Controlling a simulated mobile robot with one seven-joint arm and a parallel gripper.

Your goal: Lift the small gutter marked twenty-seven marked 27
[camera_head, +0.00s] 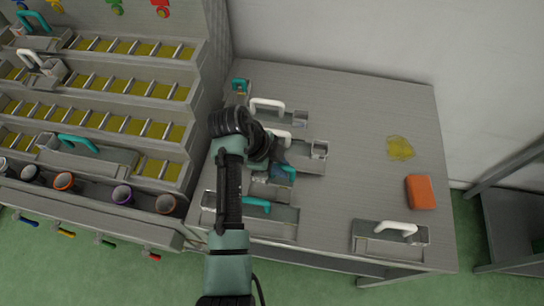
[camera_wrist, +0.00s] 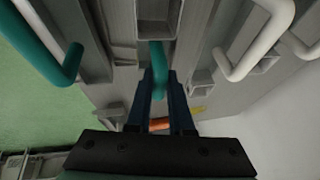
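Several small grey metal gutters with teal or white handles lie on the grey table (camera_head: 350,110). No number is legible, so I cannot tell which gutter is marked 27. My gripper (camera_head: 280,163) is low over the table's left half, at a gutter with a teal handle (camera_head: 289,173). That gutter is partly hidden by my arm. In the wrist view the two dark fingers of my gripper (camera_wrist: 160,80) stand apart on either side of a teal handle (camera_wrist: 157,62), with a gap showing between them.
A gutter with a long teal handle (camera_head: 256,204) lies in front, and white-handled gutters (camera_head: 267,104) lie behind. Another white-handled gutter (camera_head: 395,229) is at the front right, near an orange block (camera_head: 420,192) and a yellow puddle (camera_head: 399,148). A stepped rack (camera_head: 100,105) stands left.

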